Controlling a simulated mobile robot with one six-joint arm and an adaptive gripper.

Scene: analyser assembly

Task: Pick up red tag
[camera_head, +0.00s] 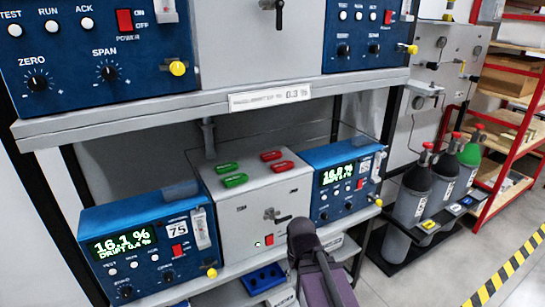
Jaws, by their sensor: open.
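Two red tags lie on top of the grey box (240,212) between the two blue analysers on the lower shelf. One red tag (271,156) is farther back and the other red tag (282,166) is just in front of it. Two green tags, the back one (227,167) and the front one (235,180), lie to their left. My gripper (300,228) is dark and shows at the bottom centre, in front of the box's right side. It is below the tags in the picture, apart from them. It is open and holds nothing visible; its fingers are hard to make out.
The left analyser (120,218) and right analyser (340,150) flank the box. A blue bin (262,279) sits below. Gas cylinders (410,200) and a red rack (515,150) stand right.

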